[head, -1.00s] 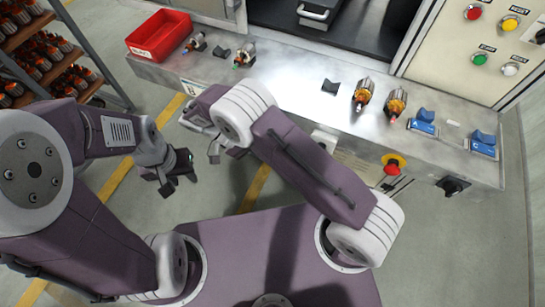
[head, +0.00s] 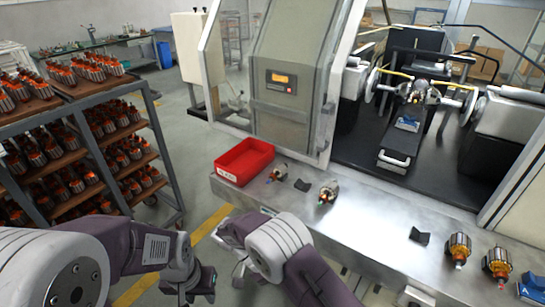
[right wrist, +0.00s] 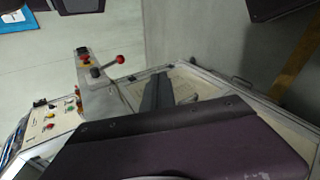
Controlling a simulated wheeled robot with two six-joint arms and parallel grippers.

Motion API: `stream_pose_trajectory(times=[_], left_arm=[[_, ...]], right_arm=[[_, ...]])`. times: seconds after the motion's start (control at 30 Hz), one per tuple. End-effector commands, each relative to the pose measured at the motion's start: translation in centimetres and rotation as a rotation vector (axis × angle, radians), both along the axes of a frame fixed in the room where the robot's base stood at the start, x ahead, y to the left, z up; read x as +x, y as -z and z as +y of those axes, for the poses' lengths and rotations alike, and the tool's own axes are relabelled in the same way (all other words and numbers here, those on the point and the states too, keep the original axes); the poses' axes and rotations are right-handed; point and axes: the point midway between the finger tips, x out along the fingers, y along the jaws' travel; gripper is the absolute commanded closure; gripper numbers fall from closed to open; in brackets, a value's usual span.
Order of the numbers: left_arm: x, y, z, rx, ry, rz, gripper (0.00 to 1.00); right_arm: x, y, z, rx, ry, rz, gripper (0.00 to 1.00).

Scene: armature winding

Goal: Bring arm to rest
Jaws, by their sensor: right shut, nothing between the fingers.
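My left gripper (head: 198,292) hangs low in the head view, over the floor in front of the bench, with nothing seen in it. Its fingertips are too small and dark to tell how far apart they are. My right arm is folded across the bottom of the head view. Its gripper (head: 240,272) is shut and empty, partly hidden behind the pale arm joint, just short of the bench's front edge. In the right wrist view, a purple link of mine covers the lower part.
The steel bench (head: 375,225) carries a red bin (head: 244,162), armatures (head: 328,192) and dark holders (head: 419,236). The winding machine (head: 410,110) stands behind. A rack (head: 100,140) full of armatures stands left. The right wrist view shows a red-knobbed lever (right wrist: 120,59).

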Motion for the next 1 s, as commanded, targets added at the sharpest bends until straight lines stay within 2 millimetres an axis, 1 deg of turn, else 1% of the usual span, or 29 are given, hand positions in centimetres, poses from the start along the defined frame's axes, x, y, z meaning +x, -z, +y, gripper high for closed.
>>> stream_pose_trajectory(times=[0.27,0.37,0.57,0.67,0.8,0.9,1.0], left_arm=[[0.0,0.0,0.0,0.000,0.000,0.000,0.64],[0.0,0.0,0.0,0.000,0.000,0.000,0.64],[0.0,0.0,0.0,0.000,0.000,0.000,0.64],[0.0,0.0,0.0,0.000,0.000,0.000,0.64],[0.0,0.0,0.0,0.000,0.000,0.000,0.64],[0.0,0.0,0.0,0.000,0.000,0.000,0.64],[0.0,0.0,0.0,0.000,0.000,0.000,0.64]], right_arm=[[0.1,-0.5,-1.8,0.197,0.007,0.050,1.00],[0.0,-0.8,-2.7,0.295,0.005,0.061,1.00],[-0.5,-1.6,-4.7,0.548,-0.023,0.042,1.00],[-1.0,-2.2,-6.0,0.690,-0.057,-0.009,1.00],[-2.2,-3.3,-8.2,0.873,-0.143,-0.155,1.00],[-3.0,-3.8,-9.7,0.938,-0.221,-0.278,1.00],[-3.5,-4.1,-10.6,0.953,-0.273,-0.353,1.00]])
